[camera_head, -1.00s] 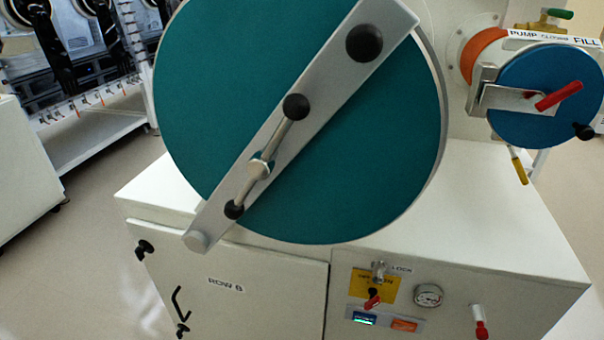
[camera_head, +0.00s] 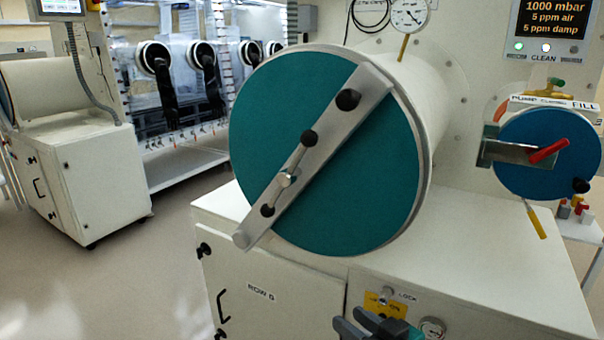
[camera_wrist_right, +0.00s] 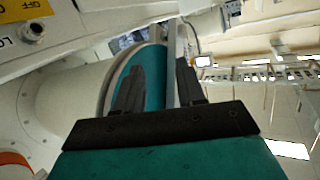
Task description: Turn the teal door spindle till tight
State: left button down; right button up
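The large round teal door (camera_head: 370,170) closes the end of a white cylindrical chamber, with a slanted grey bar (camera_head: 335,120) across it. The spindle (camera_head: 288,180) sits on the bar as a metal hub with a thin cross handle. The handle has a black knob at each end and lies roughly along the bar. My right gripper (camera_head: 350,318) is at the bottom edge of the head view, below and in front of the door, apart from the spindle. In the right wrist view its fingers (camera_wrist_right: 160,66) are spread, with the door behind them. My left gripper is out of view.
A smaller blue door (camera_head: 550,175) with a red handle is at the right. Open floor lies at the left.

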jog(key=w+a+r+n+y, duration=0.15)
jog(key=w+r, duration=0.35)
jog(key=r, duration=0.5)
jog(key=n+y, duration=0.2)
jog(key=y, duration=0.2)
send_near(294, 170)
jog(key=shift+g+h, duration=0.25)
jog(key=shift+g, duration=0.05)
jog(key=x, duration=0.3)
jog(key=p+x, duration=0.1)
jog(key=x, duration=0.3)
jog(key=p+x, duration=0.1)
jog(key=x, duration=0.2)
jog(key=shift+w+a+r, duration=0.25)
jog(key=shift+w+r, duration=0.1)
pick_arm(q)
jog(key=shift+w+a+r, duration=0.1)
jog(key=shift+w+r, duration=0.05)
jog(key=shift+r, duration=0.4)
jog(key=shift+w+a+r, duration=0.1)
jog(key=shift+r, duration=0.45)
pick_arm(e)
jog(key=shift+c, duration=0.5)
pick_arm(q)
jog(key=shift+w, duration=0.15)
pick_arm(e)
grip_shut()
